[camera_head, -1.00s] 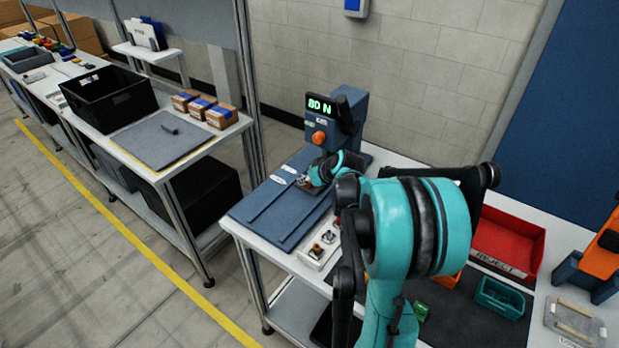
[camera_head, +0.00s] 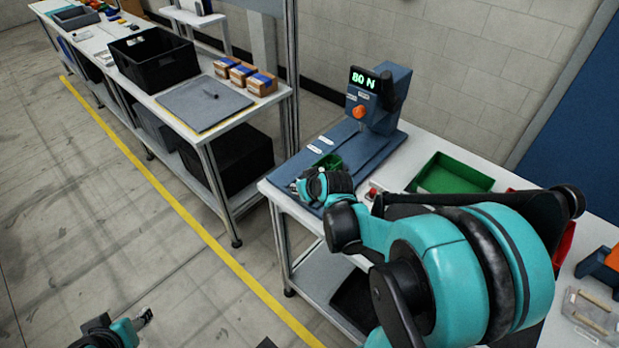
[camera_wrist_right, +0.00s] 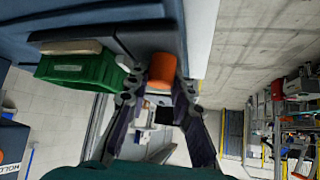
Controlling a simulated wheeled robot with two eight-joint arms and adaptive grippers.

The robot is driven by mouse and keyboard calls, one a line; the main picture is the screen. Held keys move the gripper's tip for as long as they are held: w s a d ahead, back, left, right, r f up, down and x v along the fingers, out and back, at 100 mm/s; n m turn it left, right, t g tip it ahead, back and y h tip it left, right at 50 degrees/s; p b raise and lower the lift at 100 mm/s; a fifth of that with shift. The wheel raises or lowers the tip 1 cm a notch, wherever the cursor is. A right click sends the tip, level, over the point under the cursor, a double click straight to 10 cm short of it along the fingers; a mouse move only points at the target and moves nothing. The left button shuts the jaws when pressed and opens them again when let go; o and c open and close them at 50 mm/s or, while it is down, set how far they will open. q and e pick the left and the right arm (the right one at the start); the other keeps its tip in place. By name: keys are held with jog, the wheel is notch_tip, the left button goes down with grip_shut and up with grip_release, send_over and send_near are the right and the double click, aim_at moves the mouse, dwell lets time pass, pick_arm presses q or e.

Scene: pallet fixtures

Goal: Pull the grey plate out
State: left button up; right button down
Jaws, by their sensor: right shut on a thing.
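The grey plate (camera_wrist_right: 155,30) shows in the wrist view as a dark slab at the front of the blue press base (camera_head: 365,170). An orange knob (camera_wrist_right: 162,68) is on its near side. My right gripper (camera_wrist_right: 161,82) is shut on the orange knob, one finger on each side. In the head view my right gripper (camera_head: 300,187) is at the base's front edge, hiding the plate. My left gripper (camera_head: 146,317) hangs low over the floor, its jaws unclear.
The press (camera_head: 380,100) reads 80 N at the back of the base. A larger green bin (camera_head: 450,176) stands to its right. A side bench with a black crate (camera_head: 158,62) and a grey mat (camera_head: 203,103) is to the left. Open floor lies in front.

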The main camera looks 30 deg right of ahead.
jog(key=shift+s+a, duration=0.15)
jog(key=shift+a, duration=0.3)
jog(key=shift+f, duration=0.1)
jog(key=c, duration=1.6)
grip_release()
jog(key=shift+a, duration=0.15)
jog(key=shift+s+r, duration=0.25)
jog(key=shift+r, duration=0.15)
jog(key=v, duration=1.1)
jog(key=shift+s, duration=0.1)
